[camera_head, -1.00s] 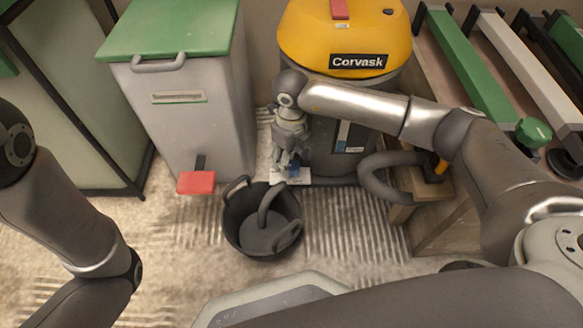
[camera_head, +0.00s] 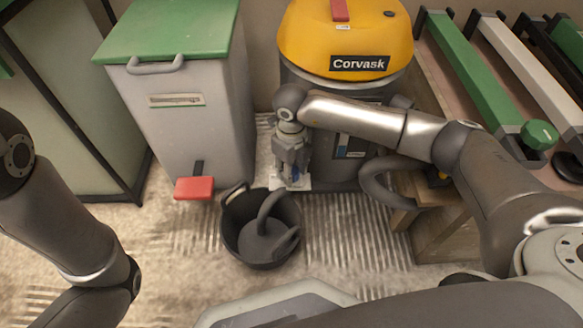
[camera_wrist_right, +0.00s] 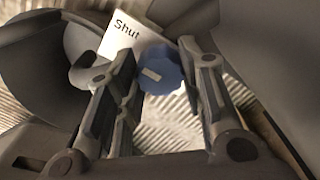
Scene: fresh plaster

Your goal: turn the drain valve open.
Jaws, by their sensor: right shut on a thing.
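The drain valve is a blue knob (camera_wrist_right: 160,72) low on the front of the yellow-topped Corvask vacuum (camera_head: 352,172). It has a pale mark on its face. A white card (camera_wrist_right: 122,32) reading "Shut" lies beside it; the card also shows at the vacuum's foot in the head view (camera_head: 303,184). My right gripper (camera_head: 291,178) reaches down in front of the vacuum. In the right wrist view its fingers (camera_wrist_right: 162,88) stand on either side of the knob and are shut on it. In the head view the gripper mostly hides the knob. My left gripper is out of the picture.
A black bucket (camera_head: 240,238) stands on the floor just left of and in front of the valve. A grey bin (camera_head: 215,140) with a green lid and red pedal (camera_head: 194,188) is at left. A grey hose (camera_head: 374,190) and a wooden bench (camera_head: 448,232) are at right.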

